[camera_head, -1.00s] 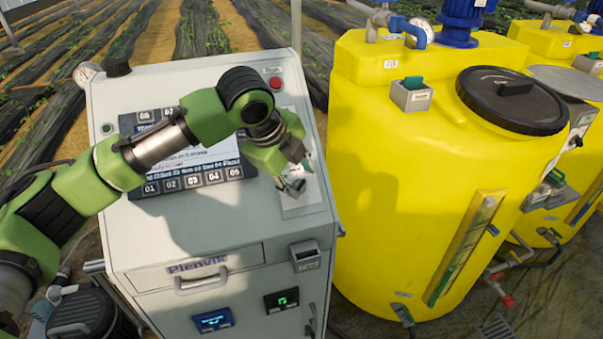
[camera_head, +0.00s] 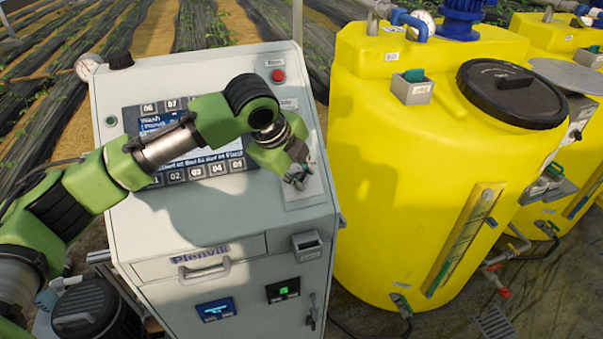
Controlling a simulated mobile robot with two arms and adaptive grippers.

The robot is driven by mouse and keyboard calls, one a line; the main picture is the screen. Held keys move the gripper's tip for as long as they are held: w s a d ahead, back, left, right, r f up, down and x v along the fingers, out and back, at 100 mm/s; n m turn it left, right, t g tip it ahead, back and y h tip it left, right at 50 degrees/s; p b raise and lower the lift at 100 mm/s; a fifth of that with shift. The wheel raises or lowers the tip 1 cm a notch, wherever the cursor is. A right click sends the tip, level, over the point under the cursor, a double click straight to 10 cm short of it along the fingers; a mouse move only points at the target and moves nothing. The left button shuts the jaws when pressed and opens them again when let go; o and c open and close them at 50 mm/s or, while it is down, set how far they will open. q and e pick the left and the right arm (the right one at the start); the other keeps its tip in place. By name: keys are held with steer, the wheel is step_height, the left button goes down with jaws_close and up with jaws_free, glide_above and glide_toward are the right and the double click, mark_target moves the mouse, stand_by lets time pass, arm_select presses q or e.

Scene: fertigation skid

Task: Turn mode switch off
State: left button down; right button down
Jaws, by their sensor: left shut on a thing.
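The grey control cabinet (camera_head: 185,218) stands in front of me with a sloping top panel. My left gripper (camera_head: 299,178) is at the right side of this panel, over a pale label plate (camera_head: 308,195). Its fingers are shut on a small part there, which I take to be the mode switch; the fingers hide most of it, and I cannot read its position. My left arm reaches across the panel from the left and covers part of the screen (camera_head: 155,118). My right gripper is not in view.
A red button (camera_head: 278,76) sits at the panel's upper right. Numbered keys (camera_head: 196,171) line the screen. A large yellow tank (camera_head: 400,190) with a black lid (camera_head: 511,95) stands close on the right. A drawer handle (camera_head: 204,271) sticks out below the panel.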

arm_select(q)
steer(key=shift+r, duration=0.1)
steer(key=n+t+b, duration=0.2)
steer(key=n, duration=0.1)
steer(key=shift+f+h, duration=0.2)
steer(key=shift+h, duration=0.2)
steer(key=n+t+b, duration=0.1)
steer(key=n, duration=0.1)
steer(key=n+t+b, duration=0.1)
steer(key=n+t, duration=0.1)
steer(key=n, duration=0.1)
steer(key=shift+s+f+n+b, duration=0.1)
steer(key=shift+s+n+b, duration=0.2)
steer(key=shift+b, duration=0.1)
steer(key=n+t+b, duration=0.1)
steer(key=n, duration=0.1)
steer(key=n+t+b, duration=0.1)
steer(key=n, duration=0.1)
steer(key=shift+d+f+n+y, duration=0.1)
steer(key=shift+f+n+y, duration=0.05)
steer(key=shift+n+y, duration=0.2)
steer(key=shift+s+n+t+y+b, duration=0.1)
steer(key=shift+n+t+y+b, duration=0.4)
steer(key=shift+n, duration=0.55)
steer(key=shift+n+t+y+b, duration=0.45)
steer(key=shift+n+b, duration=0.1)
steer(key=shift+n, duration=0.45)
steer(key=c, duration=1.8)
jaws_free()
steer(key=shift+s, duration=0.15)
